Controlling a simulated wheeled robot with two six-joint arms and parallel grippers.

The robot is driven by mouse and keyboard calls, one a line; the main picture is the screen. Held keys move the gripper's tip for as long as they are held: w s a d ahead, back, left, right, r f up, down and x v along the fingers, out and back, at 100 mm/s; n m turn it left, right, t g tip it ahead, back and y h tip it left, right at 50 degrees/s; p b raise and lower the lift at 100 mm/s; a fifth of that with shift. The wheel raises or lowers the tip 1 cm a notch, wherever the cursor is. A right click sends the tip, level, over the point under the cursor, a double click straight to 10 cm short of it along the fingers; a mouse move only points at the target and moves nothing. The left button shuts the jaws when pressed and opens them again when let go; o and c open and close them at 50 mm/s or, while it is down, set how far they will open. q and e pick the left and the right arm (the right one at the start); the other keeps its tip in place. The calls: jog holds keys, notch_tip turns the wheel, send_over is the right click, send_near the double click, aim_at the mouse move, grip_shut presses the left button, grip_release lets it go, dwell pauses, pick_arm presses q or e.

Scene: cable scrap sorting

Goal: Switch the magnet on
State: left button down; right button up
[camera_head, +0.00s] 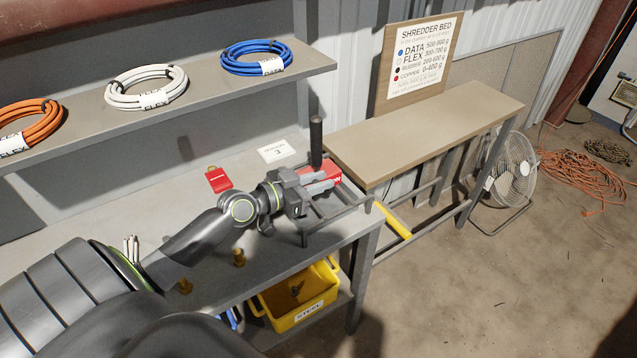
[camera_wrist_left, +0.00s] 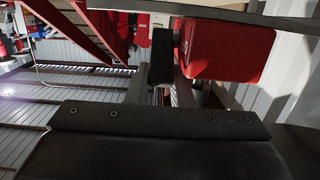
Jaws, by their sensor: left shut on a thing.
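The red magnet (camera_head: 333,171) sits at the right end of the grey bench, by a dark metal frame. A black upright handle (camera_head: 316,140) rises beside its red body. My left gripper (camera_head: 318,184) reaches in from the left and is shut on the magnet; its fingers cover part of it, so I cannot tell exactly which part lies between them. In the left wrist view the red body (camera_wrist_left: 228,52) is at the upper right, beside a dark bar and my grey fingers (camera_wrist_left: 162,88). The magnet's switch position cannot be told. My right gripper is not in view.
A red tag (camera_head: 218,179) and a white card (camera_head: 276,151) lie on the bench. Orange, white and blue cable coils (camera_head: 257,57) rest on the shelf. A yellow bin (camera_head: 297,302) stands below. The wooden shredder bed (camera_head: 430,125) at right is clear.

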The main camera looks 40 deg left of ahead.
pick_arm(q)
jog(key=c, duration=1.6)
grip_release()
jog(key=shift+o, duration=0.2)
jog(key=shift+s+a, duration=0.25)
jog(key=shift+s, duration=0.25)
jog(key=b+v, duration=0.2)
jog(key=v, duration=1.4)
jog(key=shift+s, duration=0.15)
jog(key=shift+a, duration=0.1)
